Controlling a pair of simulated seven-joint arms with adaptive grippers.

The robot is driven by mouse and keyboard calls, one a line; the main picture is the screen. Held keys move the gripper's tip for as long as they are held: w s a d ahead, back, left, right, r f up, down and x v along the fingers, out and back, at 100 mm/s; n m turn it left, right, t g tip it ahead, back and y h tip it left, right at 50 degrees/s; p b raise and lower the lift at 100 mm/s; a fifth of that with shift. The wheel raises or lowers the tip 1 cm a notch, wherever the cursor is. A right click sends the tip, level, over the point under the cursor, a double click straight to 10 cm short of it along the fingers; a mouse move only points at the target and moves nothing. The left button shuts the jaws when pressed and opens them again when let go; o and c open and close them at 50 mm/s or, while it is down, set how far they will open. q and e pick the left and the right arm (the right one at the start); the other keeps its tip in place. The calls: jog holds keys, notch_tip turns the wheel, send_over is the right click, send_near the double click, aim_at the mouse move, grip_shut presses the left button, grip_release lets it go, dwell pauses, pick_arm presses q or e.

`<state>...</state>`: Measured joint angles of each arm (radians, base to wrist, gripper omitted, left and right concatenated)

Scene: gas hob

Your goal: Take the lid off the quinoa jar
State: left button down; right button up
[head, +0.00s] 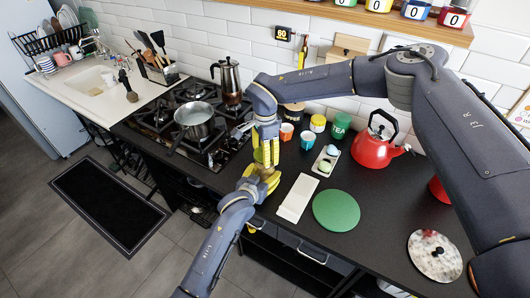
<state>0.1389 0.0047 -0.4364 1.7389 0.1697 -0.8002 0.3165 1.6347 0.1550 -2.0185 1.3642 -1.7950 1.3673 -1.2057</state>
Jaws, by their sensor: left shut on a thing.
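A small brownish jar (267,173), which looks like the quinoa jar, is at the counter's front edge, mostly hidden by my grippers. Its label cannot be read, and I cannot make out its lid. My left gripper (262,182) comes from below in the head view, and its yellow fingers are shut on the jar's side. My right gripper (267,158) points down from above, its yellow fingertips just over the jar's top. Whether they touch or grip the lid cannot be told.
A pot (194,122) and a moka pot (230,80) stand on the gas hob at the left. Mugs, a green tea tin (341,125) and a red kettle (377,147) stand behind. A white board (297,198) and a green round mat (336,210) lie to the right.

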jog(key=n, duration=0.7)
jog(key=shift+r, duration=0.25)
dwell(0.5)
jog(key=shift+r, duration=0.7)
jog(key=shift+r, duration=0.15)
jog(key=shift+r, duration=2)
pick_arm(q)
jog(key=shift+c, duration=0.7)
grip_release()
